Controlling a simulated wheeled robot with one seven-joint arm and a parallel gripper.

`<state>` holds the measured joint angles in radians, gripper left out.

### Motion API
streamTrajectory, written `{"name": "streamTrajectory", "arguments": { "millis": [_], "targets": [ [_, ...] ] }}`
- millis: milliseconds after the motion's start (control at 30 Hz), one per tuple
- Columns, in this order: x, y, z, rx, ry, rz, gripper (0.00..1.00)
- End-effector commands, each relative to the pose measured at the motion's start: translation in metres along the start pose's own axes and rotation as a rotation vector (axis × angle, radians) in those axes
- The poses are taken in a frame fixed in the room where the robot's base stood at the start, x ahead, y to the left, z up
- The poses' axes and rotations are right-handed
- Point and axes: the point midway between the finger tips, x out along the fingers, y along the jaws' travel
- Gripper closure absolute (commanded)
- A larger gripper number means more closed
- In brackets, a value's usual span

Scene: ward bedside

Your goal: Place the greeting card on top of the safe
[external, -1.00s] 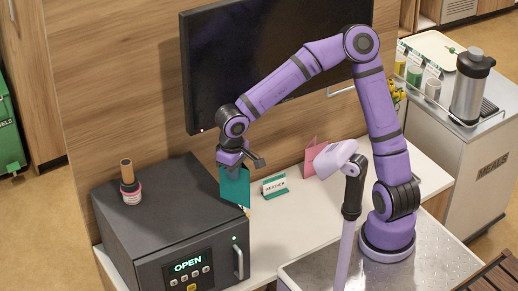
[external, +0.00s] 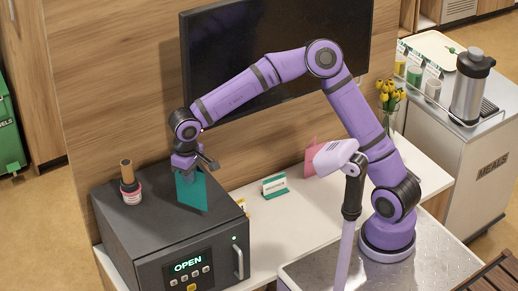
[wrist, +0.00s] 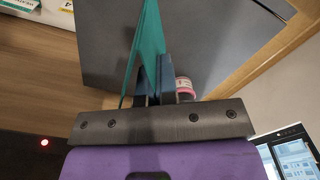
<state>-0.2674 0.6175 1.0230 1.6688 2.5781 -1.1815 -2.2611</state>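The teal greeting card (external: 192,190) is upright in my gripper (external: 188,170), over the right part of the safe's top. In the wrist view the card (wrist: 150,50) runs between the fingers of my gripper (wrist: 154,85), which are shut on it. The dark grey safe (external: 130,228) stands on the white counter, with a lit OPEN display on its front. Its flat top also shows in the wrist view (wrist: 105,50). I cannot tell whether the card's lower edge touches the top.
A pink bottle with a brown cap (external: 130,185) stands on the safe's left part. A small sign (external: 274,186) and a pink card (external: 311,158) stand on the counter (external: 290,212) to the right. A dark screen (external: 270,60) hangs behind my arm.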

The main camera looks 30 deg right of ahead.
Motion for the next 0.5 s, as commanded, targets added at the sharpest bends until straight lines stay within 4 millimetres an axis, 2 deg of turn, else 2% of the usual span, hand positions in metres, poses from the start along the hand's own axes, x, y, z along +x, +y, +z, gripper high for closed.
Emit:
{"name": "streamTrajectory", "arguments": {
  "millis": [100,200,433,500],
  "targets": [
    [0.002,-0.003,-0.024,0.000,-0.001,-0.001,1.00],
    [0.004,-0.004,-0.037,-0.001,0.000,-0.001,1.00],
    [0.006,-0.006,-0.055,0.000,-0.001,0.000,1.00],
    [0.017,-0.005,-0.054,-0.002,-0.002,0.001,1.00]
  ]
}}
